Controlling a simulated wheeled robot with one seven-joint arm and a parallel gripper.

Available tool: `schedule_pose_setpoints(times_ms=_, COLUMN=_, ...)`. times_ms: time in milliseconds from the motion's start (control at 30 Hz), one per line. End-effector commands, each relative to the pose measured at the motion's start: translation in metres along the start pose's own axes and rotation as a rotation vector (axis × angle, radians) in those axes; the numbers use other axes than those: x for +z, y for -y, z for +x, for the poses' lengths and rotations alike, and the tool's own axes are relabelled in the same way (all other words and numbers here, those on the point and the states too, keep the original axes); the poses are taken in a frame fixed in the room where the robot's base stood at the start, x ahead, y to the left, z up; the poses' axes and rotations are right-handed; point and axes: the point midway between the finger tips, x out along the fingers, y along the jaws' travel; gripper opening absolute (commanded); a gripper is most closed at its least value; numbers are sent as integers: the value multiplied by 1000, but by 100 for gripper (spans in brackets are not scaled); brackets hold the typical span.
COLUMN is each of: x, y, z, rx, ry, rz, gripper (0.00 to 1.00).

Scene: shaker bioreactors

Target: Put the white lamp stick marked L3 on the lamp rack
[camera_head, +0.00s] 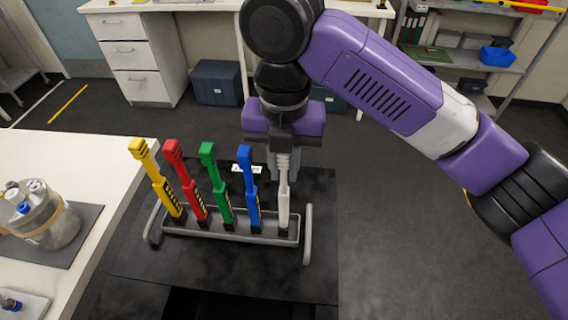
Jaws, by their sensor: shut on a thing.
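The white lamp stick (283,204) stands upright at the right end of the lamp rack (228,237). Its lower end is down at the rack's rightmost place. My gripper (283,170) is above the rack's right end, pointing down, and is shut on the upper part of the white stick. The L3 mark cannot be read from here. Yellow (157,178), red (186,181), green (216,183) and blue (249,189) lamp sticks stand in the rack to the left, leaning a little. Whether the white stick's foot is fully seated cannot be told.
The rack stands on a black surface (150,270) with a grey handle at each end. A small white label (246,169) lies behind it. A white bench (85,165) on the left holds a glass vessel (45,220). The floor to the right is clear.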

Motion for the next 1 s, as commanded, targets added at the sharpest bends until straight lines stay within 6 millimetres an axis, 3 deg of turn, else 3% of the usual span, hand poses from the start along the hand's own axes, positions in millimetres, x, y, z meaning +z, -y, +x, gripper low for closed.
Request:
schedule_pose_setpoints(times_ms=600, x=0, y=0, z=7, rx=0, ry=-1, rz=0, gripper=0)
schedule_pose_setpoints(times_ms=633, x=0, y=0, z=7, rx=0, ry=-1, rz=0, gripper=20)
schedule_pose_setpoints(times_ms=767, x=0, y=0, z=7, rx=0, ry=0, rz=0, gripper=43)
schedule_pose_setpoints(times_ms=1000, x=0, y=0, z=7, rx=0, ry=0, rz=0, gripper=43)
